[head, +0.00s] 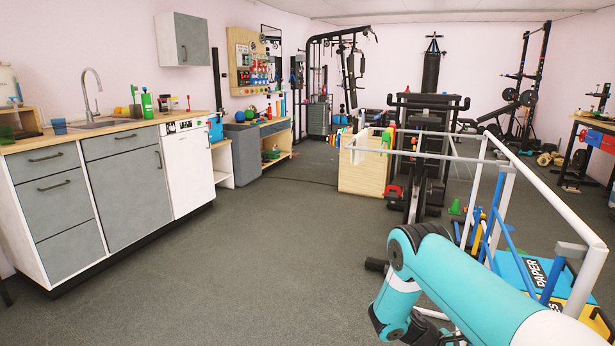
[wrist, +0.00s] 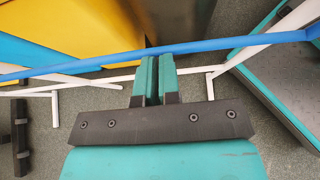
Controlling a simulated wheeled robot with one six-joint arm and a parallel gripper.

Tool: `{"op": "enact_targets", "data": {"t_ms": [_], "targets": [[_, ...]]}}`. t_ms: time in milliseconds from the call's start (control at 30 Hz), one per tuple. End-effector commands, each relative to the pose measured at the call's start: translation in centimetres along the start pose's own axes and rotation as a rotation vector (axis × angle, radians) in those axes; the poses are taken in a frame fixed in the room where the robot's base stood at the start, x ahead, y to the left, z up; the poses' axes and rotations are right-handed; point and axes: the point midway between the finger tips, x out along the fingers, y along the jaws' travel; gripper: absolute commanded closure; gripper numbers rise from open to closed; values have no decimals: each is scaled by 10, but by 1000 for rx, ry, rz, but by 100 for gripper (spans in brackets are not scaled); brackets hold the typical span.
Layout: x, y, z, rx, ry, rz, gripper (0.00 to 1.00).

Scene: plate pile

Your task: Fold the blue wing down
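The blue wing shows in the wrist view as a long blue bar (wrist: 225,46) crossing the picture just beyond my fingertips. My gripper (wrist: 156,58) has its two teal fingers side by side, pressed together or nearly so, with nothing seen between them. The tips meet the bar's edge in the picture; I cannot tell whether they touch it. In the head view, blue tubes (head: 494,218) slant beside the white frame (head: 550,200) of the rack at the right. My gripper is not clearly seen there; my teal arm hides part of the rack.
A blue-lidded bin marked PAPER (head: 530,270) stands under or behind the rack at the right. A yellow bin (wrist: 90,25) shows beyond the bar in the wrist view. A kitchen counter (head: 110,135) runs along the left. The grey floor (head: 270,250) between is clear.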

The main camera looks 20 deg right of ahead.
Motion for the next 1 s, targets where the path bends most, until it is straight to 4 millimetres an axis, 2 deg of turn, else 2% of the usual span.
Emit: {"op": "enact_targets", "data": {"t_ms": [33, 267, 400, 500, 700, 833, 1000], "targets": [[11, -5, 6, 2, -23, -18, 100], [3, -6, -8, 4, -18, -18, 100], [-18, -7, -30, 2, -6, -6, 100], [-51, -6, -23, 2, -3, -3, 100], [-90, -3, -20, 9, -2, -10, 100], [-107, -3, -19, 9, -2, -11, 100], [-117, -3, -19, 9, -2, -13, 100]]}}
